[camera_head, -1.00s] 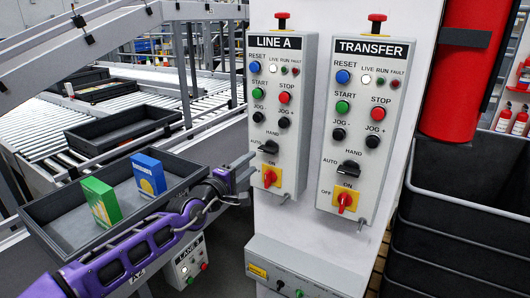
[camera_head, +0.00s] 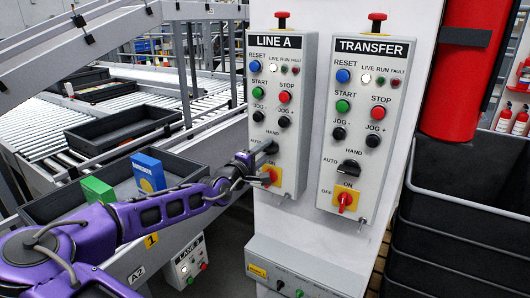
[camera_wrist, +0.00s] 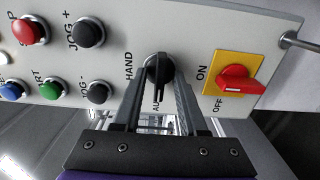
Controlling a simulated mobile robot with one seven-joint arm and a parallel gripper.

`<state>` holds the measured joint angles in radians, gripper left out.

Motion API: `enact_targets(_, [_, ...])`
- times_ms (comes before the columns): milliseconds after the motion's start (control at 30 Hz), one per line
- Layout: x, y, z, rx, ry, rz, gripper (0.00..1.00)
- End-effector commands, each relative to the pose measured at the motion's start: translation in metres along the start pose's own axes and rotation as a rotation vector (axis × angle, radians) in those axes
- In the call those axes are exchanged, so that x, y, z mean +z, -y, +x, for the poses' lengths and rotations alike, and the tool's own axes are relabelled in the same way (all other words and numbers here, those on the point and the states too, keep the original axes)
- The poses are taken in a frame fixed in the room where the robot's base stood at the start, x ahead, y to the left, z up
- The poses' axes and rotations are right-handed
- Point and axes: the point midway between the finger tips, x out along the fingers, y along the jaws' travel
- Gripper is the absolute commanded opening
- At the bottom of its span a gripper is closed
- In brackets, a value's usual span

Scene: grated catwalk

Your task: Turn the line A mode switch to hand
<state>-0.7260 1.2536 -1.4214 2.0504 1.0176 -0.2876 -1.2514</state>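The Line A panel (camera_head: 277,190) is the left of two grey control boxes. Its black mode switch (camera_head: 271,147) is partly covered by my gripper (camera_head: 256,162), which reaches it from the left. In the wrist view the switch (camera_wrist: 159,68) shows clearly, its handle pointing down along the partly hidden AUTO label. The HAND label (camera_wrist: 129,66) is to its left there. My gripper (camera_wrist: 161,84) is open, with one finger on each side of the switch handle and a gap visible between them. Whether the fingertips touch the switch, I cannot tell.
A red rotary switch on a yellow plate (camera_wrist: 229,78) is close beside the mode switch. The JOG buttons (camera_wrist: 88,33) are on the other side. The Transfer panel (camera_head: 368,120) stands to the right. A tray (camera_head: 185,166) with green and blue boxes is behind my arm.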

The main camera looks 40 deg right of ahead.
Motion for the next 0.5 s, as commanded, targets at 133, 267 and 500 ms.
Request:
enact_targets(133, [0.0001,0.0,-0.0002,0.0,0.0,0.0,0.13])
enact_targets(267, [0.0001,0.0,-0.0002,0.0,0.0,0.0,0.0])
enact_targets(500, [0.0002,0.0001,-0.0003,0.0,0.001,0.001,0.0])
